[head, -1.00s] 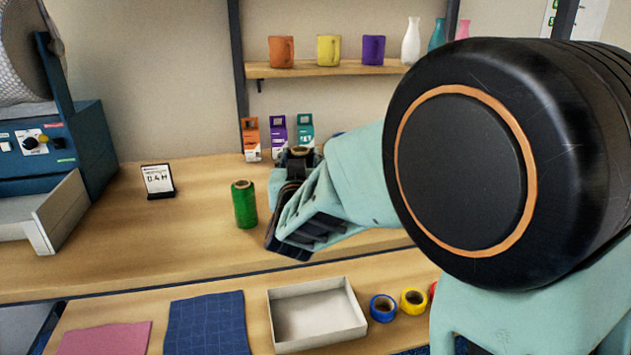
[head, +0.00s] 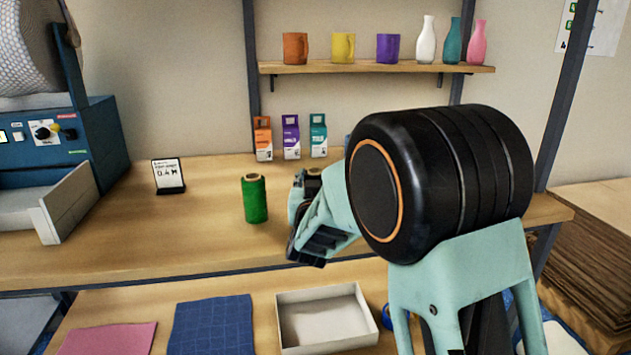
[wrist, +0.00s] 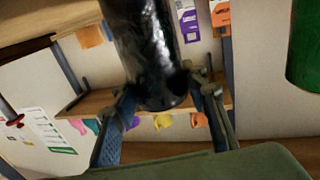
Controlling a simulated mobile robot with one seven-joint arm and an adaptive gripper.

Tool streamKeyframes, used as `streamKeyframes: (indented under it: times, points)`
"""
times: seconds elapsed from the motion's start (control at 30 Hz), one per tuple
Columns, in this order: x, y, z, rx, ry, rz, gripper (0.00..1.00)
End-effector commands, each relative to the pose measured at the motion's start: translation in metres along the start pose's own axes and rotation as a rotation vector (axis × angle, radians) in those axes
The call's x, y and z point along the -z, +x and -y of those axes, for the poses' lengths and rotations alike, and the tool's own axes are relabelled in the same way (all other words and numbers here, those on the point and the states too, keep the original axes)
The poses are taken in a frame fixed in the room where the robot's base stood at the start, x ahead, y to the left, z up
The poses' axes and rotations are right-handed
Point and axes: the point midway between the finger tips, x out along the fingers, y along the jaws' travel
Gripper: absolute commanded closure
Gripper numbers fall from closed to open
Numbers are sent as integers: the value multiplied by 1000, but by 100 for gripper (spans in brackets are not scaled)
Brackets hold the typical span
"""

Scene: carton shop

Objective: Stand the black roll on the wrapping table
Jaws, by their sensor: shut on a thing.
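The black roll (wrist: 150,45) is glossy and dark in the wrist view, held between the two fingers of my gripper (wrist: 165,95). In the head view my gripper (head: 312,215) is over the wrapping table (head: 190,240), right of the green roll (head: 255,200). There, only the brown core end of the black roll shows above my gripper, so it looks about upright. My gripper hides its lower end, and I cannot tell whether it touches the table. The green roll stands upright, apart from my gripper, and shows at the wrist view's right edge (wrist: 304,45).
Small cartons (head: 291,138) stand at the table's back, under a shelf (head: 375,69) with mugs and vases. A small sign (head: 168,175) and a blue machine (head: 75,145) are to the left. A white tray (head: 325,345) and cloths lie on a lower shelf.

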Motion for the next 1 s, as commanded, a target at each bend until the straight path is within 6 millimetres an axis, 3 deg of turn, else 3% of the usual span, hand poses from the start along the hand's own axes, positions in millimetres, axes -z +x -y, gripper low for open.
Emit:
streamKeyframes:
  times: [0.23, 0.27, 0.4, 0.8, 1.0]
  points:
    - [-3, 0, 0, 0, 0, -3, 91]
    - [-2, 0, 0, 0, 0, -1, 57]
    - [-2, 0, 0, 0, 0, 0, 43]
    - [3, -2, 0, 0, 0, 0, 43]
    - [3, -35, 0, 1, 0, 0, 43]
